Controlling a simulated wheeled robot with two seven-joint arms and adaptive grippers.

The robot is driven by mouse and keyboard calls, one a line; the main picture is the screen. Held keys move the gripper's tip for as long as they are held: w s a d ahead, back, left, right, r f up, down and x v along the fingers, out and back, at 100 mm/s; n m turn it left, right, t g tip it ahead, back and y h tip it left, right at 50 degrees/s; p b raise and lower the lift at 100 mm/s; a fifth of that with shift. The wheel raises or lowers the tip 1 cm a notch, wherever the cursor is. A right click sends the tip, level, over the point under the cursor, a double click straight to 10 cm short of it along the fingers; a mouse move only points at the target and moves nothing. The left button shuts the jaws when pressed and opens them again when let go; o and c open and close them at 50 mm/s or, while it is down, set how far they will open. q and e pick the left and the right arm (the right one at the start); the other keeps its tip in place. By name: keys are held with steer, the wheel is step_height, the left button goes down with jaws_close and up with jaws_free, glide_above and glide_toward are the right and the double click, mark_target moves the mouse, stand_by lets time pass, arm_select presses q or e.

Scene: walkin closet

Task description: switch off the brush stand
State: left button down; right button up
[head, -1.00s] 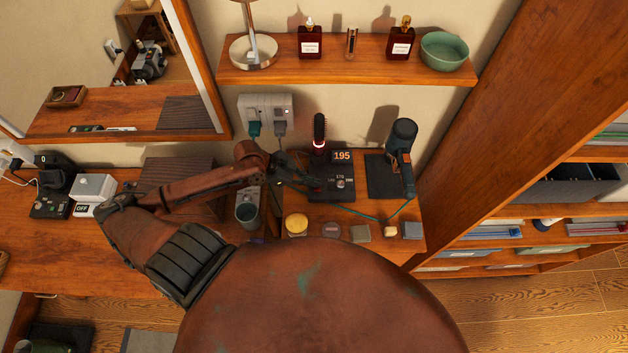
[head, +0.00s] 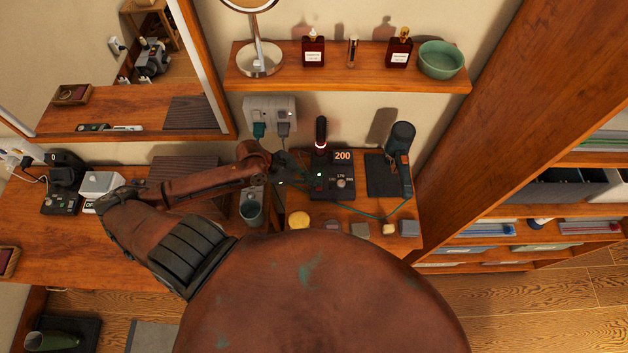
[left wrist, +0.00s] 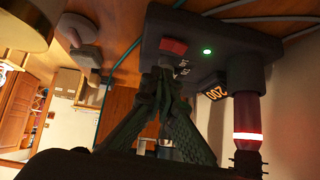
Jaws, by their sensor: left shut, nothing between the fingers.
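The brush stand (head: 335,188) is a dark box on the wooden table, with a lit display reading 200, a dial and an upright dark brush with a glowing red ring. In the left wrist view the stand (left wrist: 225,38) shows a red switch (left wrist: 173,46) and a lit green light beside it. My left gripper (head: 305,176) is at the stand's left side. In the left wrist view the closed, empty fingertips (left wrist: 160,74) are just by the red switch; I cannot tell whether they touch it. My right gripper is not in view.
A wall outlet (head: 270,114) with plugs is behind my left gripper. Several small items, including a yellow round one (head: 299,219), line the front edge.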

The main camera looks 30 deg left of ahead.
arm_select(q)
steer(key=v, duration=1)
steer(key=shift+r+b, duration=0.25)
steer(key=shift+b, duration=0.05)
steer(key=shift+s+d, duration=0.1)
steer(key=shift+s, duration=0.05)
